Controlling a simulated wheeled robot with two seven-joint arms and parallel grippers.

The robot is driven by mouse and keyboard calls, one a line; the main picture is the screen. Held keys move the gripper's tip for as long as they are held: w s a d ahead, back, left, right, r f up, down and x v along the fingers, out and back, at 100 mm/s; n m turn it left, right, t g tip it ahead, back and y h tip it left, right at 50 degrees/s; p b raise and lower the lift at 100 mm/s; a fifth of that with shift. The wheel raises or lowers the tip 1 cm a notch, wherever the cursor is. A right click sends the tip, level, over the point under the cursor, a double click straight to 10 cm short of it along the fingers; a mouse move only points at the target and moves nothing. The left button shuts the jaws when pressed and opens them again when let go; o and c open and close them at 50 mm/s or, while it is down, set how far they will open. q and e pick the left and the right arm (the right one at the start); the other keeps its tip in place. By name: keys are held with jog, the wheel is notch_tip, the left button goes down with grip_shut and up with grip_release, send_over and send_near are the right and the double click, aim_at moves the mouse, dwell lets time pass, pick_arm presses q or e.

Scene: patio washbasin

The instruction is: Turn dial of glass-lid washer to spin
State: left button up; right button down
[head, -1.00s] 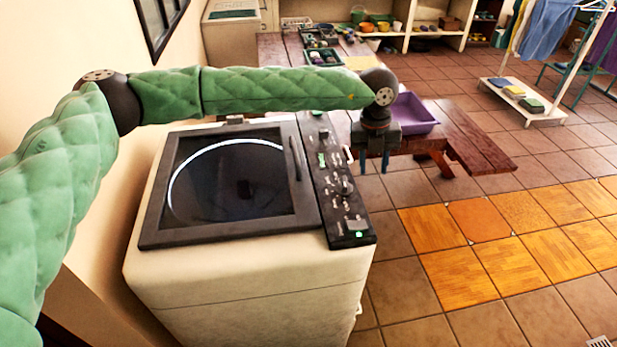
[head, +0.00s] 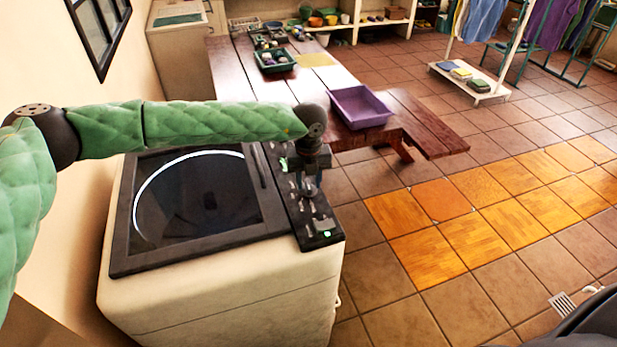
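The glass-lid washer (head: 225,285) stands at the left, its dark glass lid (head: 205,195) shut. My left gripper (head: 307,192) points down over the middle of this panel, where the dial stood in the earlier view. The gripper and wrist hide the dial, so I cannot tell whether the fingers touch it or how far apart they are. My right gripper is not in view.
A wooden table (head: 425,130) with a purple basin (head: 358,107) stands just behind the washer. A dark-framed window (head: 98,30) is on the left wall. A low white rack (head: 470,82) stands at the back right.

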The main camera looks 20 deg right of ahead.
pick_arm(q)
jog(key=shift+f, duration=0.25)
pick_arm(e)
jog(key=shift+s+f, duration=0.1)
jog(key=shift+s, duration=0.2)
pick_arm(q)
grip_shut()
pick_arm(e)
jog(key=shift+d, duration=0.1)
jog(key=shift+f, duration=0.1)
